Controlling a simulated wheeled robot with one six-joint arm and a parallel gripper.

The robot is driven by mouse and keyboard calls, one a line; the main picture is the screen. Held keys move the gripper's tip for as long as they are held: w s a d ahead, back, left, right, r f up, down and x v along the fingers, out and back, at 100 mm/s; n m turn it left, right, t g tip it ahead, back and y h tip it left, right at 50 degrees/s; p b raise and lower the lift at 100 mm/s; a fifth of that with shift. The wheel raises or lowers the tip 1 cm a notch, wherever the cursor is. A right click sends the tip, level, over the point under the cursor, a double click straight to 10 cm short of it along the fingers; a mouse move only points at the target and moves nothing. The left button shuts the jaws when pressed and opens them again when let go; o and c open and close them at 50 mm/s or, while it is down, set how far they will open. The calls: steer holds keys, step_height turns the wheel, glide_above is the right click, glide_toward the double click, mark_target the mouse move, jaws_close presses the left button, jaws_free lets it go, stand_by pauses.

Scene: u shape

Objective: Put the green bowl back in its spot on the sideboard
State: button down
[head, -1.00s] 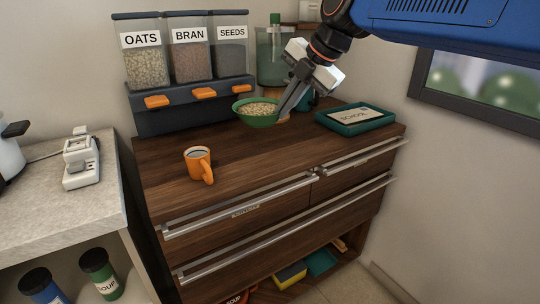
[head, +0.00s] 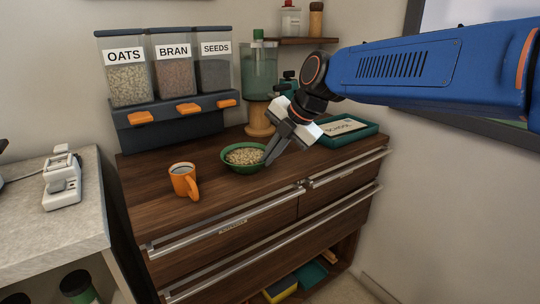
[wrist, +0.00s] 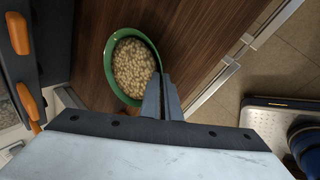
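The green bowl (head: 226,165), filled with pale oat-like cereal, is over the front middle of the wooden sideboard (head: 220,195), right of the orange mug. It looks level and is at or very near the top; I cannot tell if it touches. My gripper (head: 267,160) is at the bowl's right rim, its fingers close together on the rim. In the wrist view the green bowl (wrist: 109,72) lies beyond and left of my gripper (wrist: 162,80), whose fingers meet its edge. No marked spot for the bowl shows.
An orange mug (head: 182,181) stands left of the bowl. The oats, bran and seeds dispenser (head: 170,133) and a tall green-lidded container (head: 259,75) stand behind. A teal tray (head: 340,141) is at the right. Closed drawers with long handles (head: 235,222) face front.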

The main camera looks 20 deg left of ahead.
steer(key=c, duration=2)
jaws_free()
steer(key=shift+f, duration=0.1)
steer(key=v, duration=1.2)
